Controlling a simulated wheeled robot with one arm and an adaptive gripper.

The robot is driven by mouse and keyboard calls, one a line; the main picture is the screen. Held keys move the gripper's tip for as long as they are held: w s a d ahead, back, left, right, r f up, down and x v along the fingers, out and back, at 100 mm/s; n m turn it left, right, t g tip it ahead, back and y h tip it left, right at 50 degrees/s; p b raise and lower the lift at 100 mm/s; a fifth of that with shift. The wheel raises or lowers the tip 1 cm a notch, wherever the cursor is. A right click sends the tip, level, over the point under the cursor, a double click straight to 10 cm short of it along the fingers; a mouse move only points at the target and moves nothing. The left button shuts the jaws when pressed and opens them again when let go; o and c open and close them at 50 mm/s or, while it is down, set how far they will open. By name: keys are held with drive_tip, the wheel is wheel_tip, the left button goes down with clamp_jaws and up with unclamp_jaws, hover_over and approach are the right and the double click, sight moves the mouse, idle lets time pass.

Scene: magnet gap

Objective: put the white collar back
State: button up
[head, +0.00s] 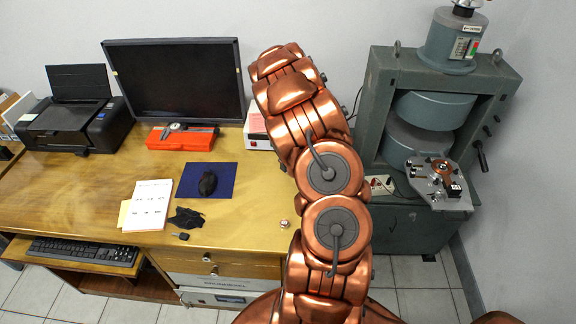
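A small whitish ring-like piece with some reddish colour (284,224) lies on the desk near its front right edge, just left of my arm. It may be the white collar, but it is too small to be sure. The green-grey magnet (385,110) stands at the right, with a metal plate (436,184) carrying small fittings and a copper-coloured part at its front. I cannot make out a white collar on that plate. My copper arm rises through the middle of the view. My gripper does not show.
The desk's front right is mostly clear.

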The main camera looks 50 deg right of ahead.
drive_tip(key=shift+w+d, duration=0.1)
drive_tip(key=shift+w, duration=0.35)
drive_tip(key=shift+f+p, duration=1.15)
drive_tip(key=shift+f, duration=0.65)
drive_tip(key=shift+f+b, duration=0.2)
drive_tip(key=shift+b, duration=0.1)
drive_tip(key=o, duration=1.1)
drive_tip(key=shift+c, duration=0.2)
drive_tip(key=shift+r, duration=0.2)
